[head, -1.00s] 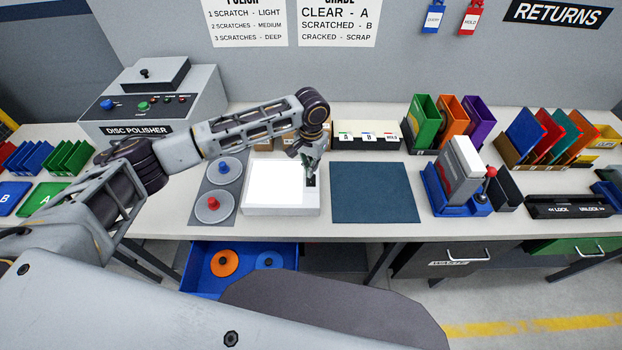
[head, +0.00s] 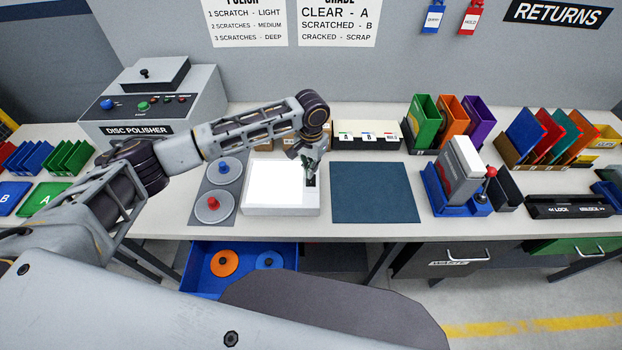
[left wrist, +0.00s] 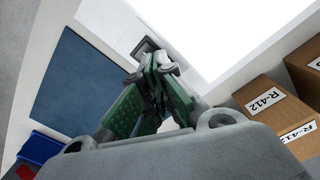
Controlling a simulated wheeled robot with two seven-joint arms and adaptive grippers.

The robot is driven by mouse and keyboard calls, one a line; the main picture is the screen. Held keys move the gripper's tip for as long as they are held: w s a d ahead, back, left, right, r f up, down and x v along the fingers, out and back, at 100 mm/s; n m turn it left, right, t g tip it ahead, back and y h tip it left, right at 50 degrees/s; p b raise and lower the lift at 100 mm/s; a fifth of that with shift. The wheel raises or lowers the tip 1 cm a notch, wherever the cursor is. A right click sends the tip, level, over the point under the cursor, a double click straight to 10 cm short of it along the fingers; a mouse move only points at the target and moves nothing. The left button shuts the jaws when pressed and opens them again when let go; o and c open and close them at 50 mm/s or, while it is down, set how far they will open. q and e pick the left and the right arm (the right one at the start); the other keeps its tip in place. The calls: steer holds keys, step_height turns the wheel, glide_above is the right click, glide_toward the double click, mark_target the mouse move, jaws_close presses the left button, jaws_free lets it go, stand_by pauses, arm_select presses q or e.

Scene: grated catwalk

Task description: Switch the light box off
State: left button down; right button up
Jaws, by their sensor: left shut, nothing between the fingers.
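The light box (head: 281,206) is a white box on the bench with a brightly glowing white top panel; it is lit. A small dark switch (head: 311,183) sits on the right strip of its top. My left gripper (head: 311,174) is shut and empty, pointing down at the switch from above. In the left wrist view, the left fingertips (left wrist: 157,65) are together beside the dark switch frame (left wrist: 145,47), overlapping part of it. I cannot tell whether they touch it. The glowing panel (left wrist: 225,30) lies right beside them. My right gripper is not in view.
A dark blue mat (head: 376,192) lies right of the light box. A grey mat with two discs (head: 214,206) is on its left. Cardboard boxes marked R-412 (left wrist: 264,105) stand behind it. An open blue drawer (head: 205,285) is below the bench edge.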

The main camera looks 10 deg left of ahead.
arm_select(q)
steer(key=shift+s+f, duration=0.1)
steer(key=shift+f, duration=0.85)
stand_by(1.1)
steer(key=shift+r+p, duration=1.25)
steer(key=shift+p, duration=0.15)
steer(key=shift+r+p, duration=1.05)
steer(key=shift+r, duration=1.25)
steer(key=shift+s+f, duration=0.1)
